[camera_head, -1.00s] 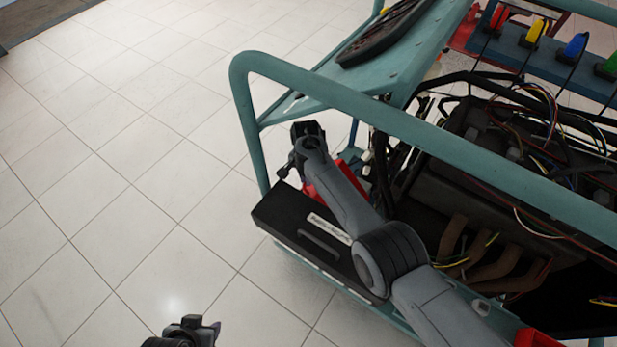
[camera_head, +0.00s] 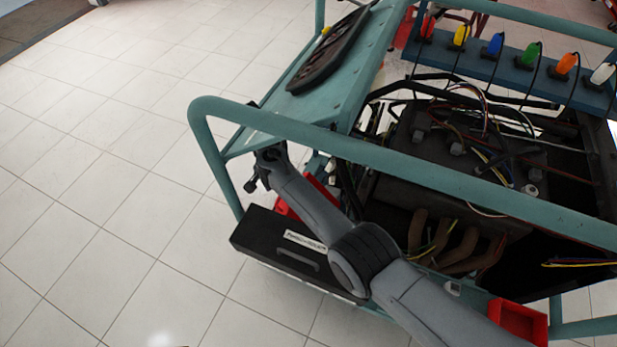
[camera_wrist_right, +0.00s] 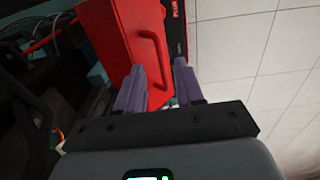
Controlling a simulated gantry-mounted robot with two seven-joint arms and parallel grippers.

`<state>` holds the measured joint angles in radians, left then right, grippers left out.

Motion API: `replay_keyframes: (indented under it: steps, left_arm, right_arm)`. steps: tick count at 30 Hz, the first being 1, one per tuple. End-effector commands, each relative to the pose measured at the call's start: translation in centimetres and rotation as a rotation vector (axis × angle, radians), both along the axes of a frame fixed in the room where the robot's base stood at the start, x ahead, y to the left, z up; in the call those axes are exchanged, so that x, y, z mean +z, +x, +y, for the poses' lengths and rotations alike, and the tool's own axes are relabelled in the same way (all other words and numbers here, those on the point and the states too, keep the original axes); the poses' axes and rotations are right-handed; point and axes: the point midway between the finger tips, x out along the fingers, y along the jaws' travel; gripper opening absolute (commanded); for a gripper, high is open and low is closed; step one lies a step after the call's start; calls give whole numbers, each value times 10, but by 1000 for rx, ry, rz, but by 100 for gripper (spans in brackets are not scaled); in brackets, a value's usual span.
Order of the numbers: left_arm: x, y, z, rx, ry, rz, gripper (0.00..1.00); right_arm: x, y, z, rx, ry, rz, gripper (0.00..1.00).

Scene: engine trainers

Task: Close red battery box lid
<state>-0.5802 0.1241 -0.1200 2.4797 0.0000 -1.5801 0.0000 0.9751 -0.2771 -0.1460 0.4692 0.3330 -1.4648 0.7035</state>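The red battery box shows in the head view as a red patch (camera_head: 322,190) behind my right forearm, which hides much of it. In the right wrist view a large red panel (camera_wrist_right: 110,32) with a red loop handle (camera_wrist_right: 159,50) fills the upper middle. I cannot tell how far the lid stands open. My right gripper (camera_wrist_right: 160,78) is open, with its two grey-purple fingers apart. The handle shows between and just beyond the fingers; I cannot tell if they touch it. My left gripper is out of view.
A black case (camera_head: 270,248) with a label and handle lies beside the red box. A teal tube frame (camera_head: 400,160) crosses above the engine (camera_head: 430,150). A red tray (camera_head: 518,318) sits at lower right. Tiled floor (camera_head: 110,180) is clear at left.

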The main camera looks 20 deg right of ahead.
Motion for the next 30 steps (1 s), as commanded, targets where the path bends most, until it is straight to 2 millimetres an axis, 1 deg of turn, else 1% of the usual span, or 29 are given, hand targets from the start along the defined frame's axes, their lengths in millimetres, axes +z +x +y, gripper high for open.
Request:
replay_keyframes:
  steps: [1,3,9,15,18,22,30]
  left_arm:
    - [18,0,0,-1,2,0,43]
    - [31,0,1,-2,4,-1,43]
    - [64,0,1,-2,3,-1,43]
    - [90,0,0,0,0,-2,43]
    - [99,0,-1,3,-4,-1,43]
    - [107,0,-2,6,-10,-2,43]
    - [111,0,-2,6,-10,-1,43]
  right_arm:
    - [10,-5,-5,-2,0,4,37]
    - [14,-10,-11,-3,0,4,37]
    - [30,-26,-34,-2,-1,3,37]
    - [46,-44,-59,-3,-2,3,37]
    - [53,-51,-70,-1,-2,3,37]
    - [59,-59,-80,-2,-2,3,37]
    - [63,-65,-88,0,0,3,37]
